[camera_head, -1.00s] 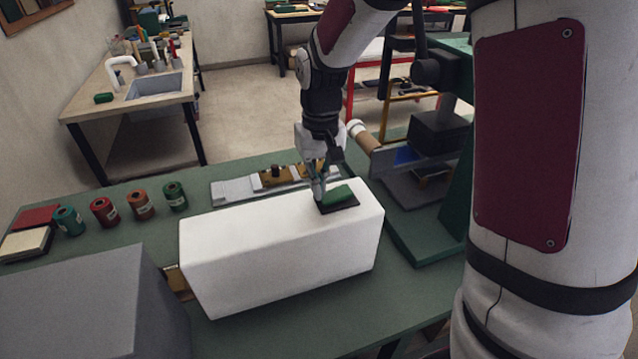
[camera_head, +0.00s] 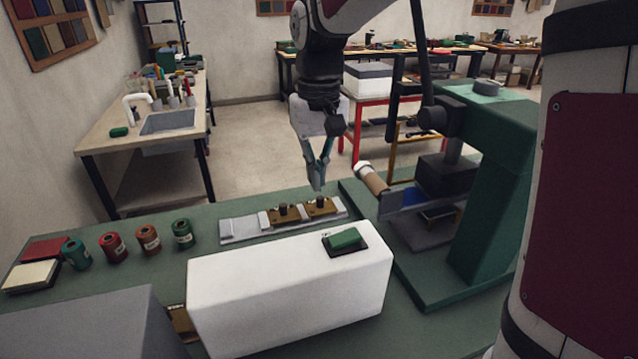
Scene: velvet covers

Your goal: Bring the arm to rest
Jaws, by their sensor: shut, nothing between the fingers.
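My gripper (camera_head: 318,186) hangs from my arm in the upper middle of the head view, fingers pointing down. It is shut and empty, in the air above the grey rail with brass pieces. A white block (camera_head: 270,295) stands on the green table (camera_head: 90,260). On its top lies a small green piece (camera_head: 344,238) on a dark pad, apart from the gripper and below it.
The grey rail (camera_head: 240,232) lies behind the white block. Several spools (camera_head: 148,239) stand left. A grey box (camera_head: 85,325) fills the lower left corner.

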